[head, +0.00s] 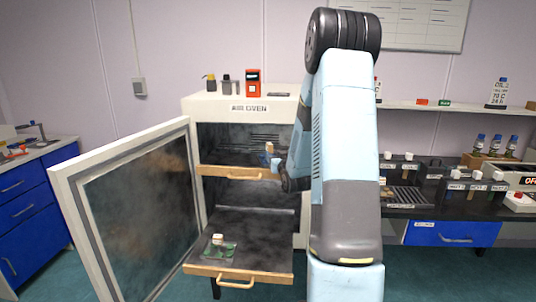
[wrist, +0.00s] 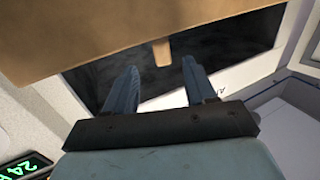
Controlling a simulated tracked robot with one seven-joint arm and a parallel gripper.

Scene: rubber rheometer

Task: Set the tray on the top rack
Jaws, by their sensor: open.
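A tray with a wooden front edge (head: 232,172) sits at the upper level inside the air oven (head: 200,108). My gripper (head: 274,162) is at its right front end, partly hidden by my arm. In the wrist view a broad wooden panel (wrist: 150,28) fills the top, and a short wooden peg (wrist: 162,53) lies between the spread fingertips of my gripper (wrist: 160,66). Gaps show on both sides of the peg. A lower tray (head: 237,273) with a front handle sticks out of the oven and bears a small white piece on a green patch (head: 220,251).
The oven door (head: 62,190) stands wide open to the left. Bottles and a red box (head: 253,83) stand on the oven top. A dark bench (head: 420,212) with small instruments is on the right, and blue drawers (head: 35,215) are at far left.

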